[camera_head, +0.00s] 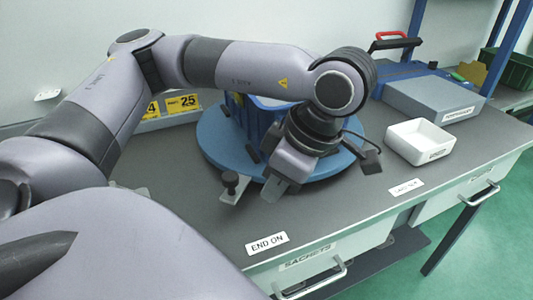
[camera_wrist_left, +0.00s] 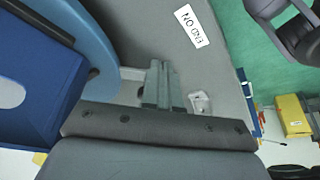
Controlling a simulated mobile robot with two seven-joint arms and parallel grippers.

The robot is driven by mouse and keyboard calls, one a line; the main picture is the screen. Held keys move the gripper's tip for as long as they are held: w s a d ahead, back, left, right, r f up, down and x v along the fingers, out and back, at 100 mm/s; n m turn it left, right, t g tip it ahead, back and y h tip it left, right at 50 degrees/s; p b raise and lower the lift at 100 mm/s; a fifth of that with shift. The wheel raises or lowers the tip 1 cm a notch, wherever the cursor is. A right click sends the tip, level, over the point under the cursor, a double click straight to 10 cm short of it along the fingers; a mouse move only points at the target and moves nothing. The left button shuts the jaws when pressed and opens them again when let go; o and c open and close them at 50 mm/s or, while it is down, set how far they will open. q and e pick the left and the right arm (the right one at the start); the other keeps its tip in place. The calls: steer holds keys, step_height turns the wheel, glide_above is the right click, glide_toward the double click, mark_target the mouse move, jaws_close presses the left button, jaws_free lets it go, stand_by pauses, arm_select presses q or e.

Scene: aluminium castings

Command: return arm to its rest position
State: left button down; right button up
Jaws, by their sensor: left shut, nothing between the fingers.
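My left arm comes in from the left and bends down over the grey workbench. My left gripper (camera_head: 272,190) points down near the front edge of a round blue turntable (camera_head: 215,138). In the left wrist view the two fingers of the left gripper (camera_wrist_left: 162,85) are together with nothing between them. A blue bin (camera_head: 240,115) stands on the turntable, partly hidden behind my arm; it also shows in the left wrist view (camera_wrist_left: 40,95). My right gripper is in neither view.
A small dark knob (camera_head: 230,180) stands beside the left gripper. A white tray (camera_head: 419,141) and a grey box (camera_head: 432,97) are to the right. Yellow number cards (camera_head: 183,103) stand behind my arm.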

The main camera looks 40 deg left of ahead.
arm_select(q)
steer(key=p+v, duration=0.1)
steer(key=v, duration=0.5)
steer(key=shift+r, duration=0.2)
